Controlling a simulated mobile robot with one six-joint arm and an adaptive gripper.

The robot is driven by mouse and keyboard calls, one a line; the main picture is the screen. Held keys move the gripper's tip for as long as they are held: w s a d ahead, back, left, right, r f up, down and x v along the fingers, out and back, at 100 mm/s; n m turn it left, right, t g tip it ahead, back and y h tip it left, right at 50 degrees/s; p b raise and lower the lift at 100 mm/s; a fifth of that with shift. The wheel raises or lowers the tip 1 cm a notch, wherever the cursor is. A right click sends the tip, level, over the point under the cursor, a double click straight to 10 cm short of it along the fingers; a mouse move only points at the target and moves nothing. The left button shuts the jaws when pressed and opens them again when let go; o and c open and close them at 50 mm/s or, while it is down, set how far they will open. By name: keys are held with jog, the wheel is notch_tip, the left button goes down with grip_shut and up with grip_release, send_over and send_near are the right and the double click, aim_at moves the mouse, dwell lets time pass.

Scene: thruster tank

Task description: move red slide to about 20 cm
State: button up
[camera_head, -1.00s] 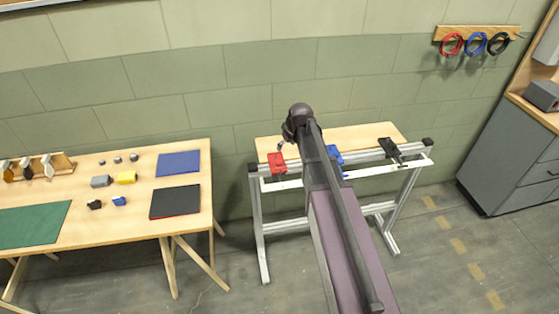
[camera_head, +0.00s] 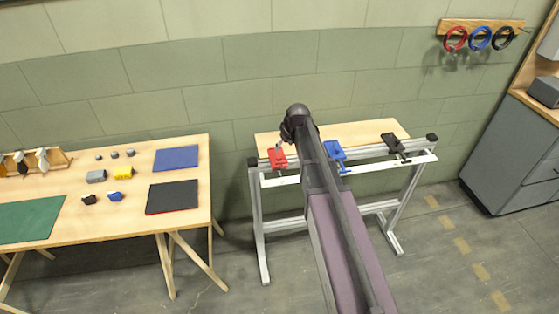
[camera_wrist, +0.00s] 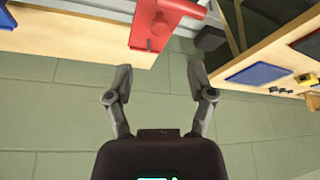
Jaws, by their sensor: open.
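The red slide (camera_head: 277,158) sits near the left end of the metal rail frame, above a white strip (camera_head: 285,180). The red slide also shows in the wrist view (camera_wrist: 152,28), at the top, beyond my fingertips. My gripper (camera_wrist: 160,82) is open and empty, its two fingers spread below the red slide with a gap between. In the head view my gripper is beside the red slide, partly hidden by my own arm. A blue slide (camera_head: 335,152) is at the middle of the rail and a black slide (camera_head: 394,145) is near the right end. Scale marks are not readable.
A wooden table (camera_head: 130,215) on the left holds small blocks, a blue mat (camera_head: 176,158) and a black mat (camera_head: 172,197). Grey cabinets (camera_head: 510,160) stand on the right. Coloured rings hang on a wall rack (camera_head: 482,25). The wall is close behind the rail frame.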

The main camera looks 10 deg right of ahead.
aim_at(279, 157)
jog(key=shift+b+x, duration=3.75)
jog(key=shift+x, duration=0.65)
jog(key=shift+r, duration=0.1)
grip_shut()
